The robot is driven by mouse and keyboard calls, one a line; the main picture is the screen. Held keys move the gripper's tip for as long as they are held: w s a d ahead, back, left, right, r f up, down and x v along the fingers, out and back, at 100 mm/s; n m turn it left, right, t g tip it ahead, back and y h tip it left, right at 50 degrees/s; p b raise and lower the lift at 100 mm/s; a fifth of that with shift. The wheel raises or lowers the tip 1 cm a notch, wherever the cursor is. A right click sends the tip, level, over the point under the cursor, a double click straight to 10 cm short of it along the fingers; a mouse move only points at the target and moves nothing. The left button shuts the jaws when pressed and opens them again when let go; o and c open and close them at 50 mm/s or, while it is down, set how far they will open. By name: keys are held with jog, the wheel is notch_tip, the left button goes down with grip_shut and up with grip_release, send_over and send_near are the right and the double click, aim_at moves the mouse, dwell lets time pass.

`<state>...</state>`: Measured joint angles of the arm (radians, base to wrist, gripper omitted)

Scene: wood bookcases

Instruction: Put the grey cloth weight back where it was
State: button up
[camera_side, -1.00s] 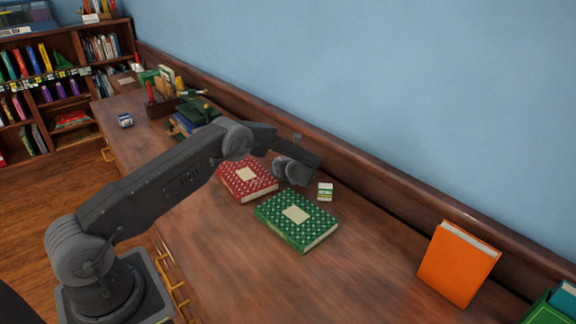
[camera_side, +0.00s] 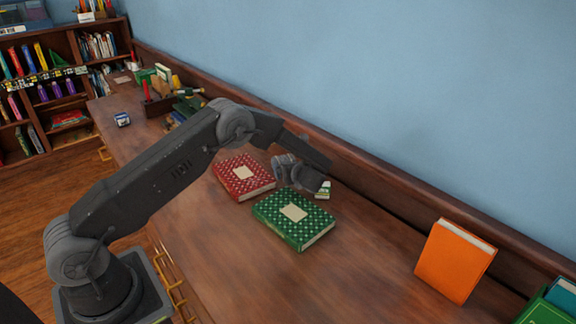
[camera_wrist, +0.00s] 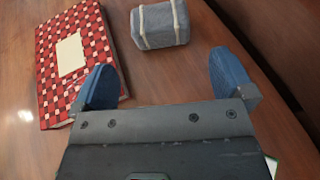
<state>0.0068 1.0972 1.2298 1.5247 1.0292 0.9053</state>
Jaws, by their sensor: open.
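The grey cloth weight (camera_wrist: 161,24) is a small block with pale straps. In the wrist view it sits on the brown wooden top, beyond my fingertips and right of the red patterned book (camera_wrist: 74,58). My gripper (camera_wrist: 166,84) is open, with its two blue fingers apart and nothing between them. The weight is a little ahead of the gap, not touching either finger. In the side view my gripper (camera_side: 287,168) hangs low behind the red book (camera_side: 243,176) and green book (camera_side: 293,219). I cannot make out the weight there; the arm appears to hide it.
A small green-and-white block (camera_side: 324,190) is partly covered by my gripper. An orange book (camera_side: 455,260) stands at the right. A raised wooden ledge (camera_side: 385,198) runs along the blue wall. The top between the green and orange books is clear.

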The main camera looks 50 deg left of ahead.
jog(key=v, duration=0.3)
jog(key=shift+d, duration=0.1)
jog(key=shift+s+r, duration=0.1)
jog(key=shift+r, duration=0.1)
jog(key=s+d+r+n+g+h, duration=0.1)
jog(key=s+d+r+n+h, duration=0.2)
jog(key=s+r+n, duration=0.5)
jog(key=s+d+r+n+g+h, duration=0.1)
jog(key=s+d+r+n+h, duration=0.15)
jog(key=s+r, duration=0.6)
jog(key=s+d+r+n+h, duration=0.2)
jog(key=s+d+n, duration=0.1)
jog(key=s, duration=0.3)
jog(key=s+d+r+n+t+h, duration=0.1)
jog(key=s+d+r+n+h, duration=0.1)
jog(key=s+d+n, duration=0.2)
jog(key=s+d+r+n+t+h, duration=0.1)
jog(key=s+d+r+n+h, duration=0.2)
jog(key=s, duration=0.6)
jog(key=shift+s+d+n, duration=0.3)
jog(key=shift+d+n, duration=0.05)
jog(key=shift+n, duration=0.7)
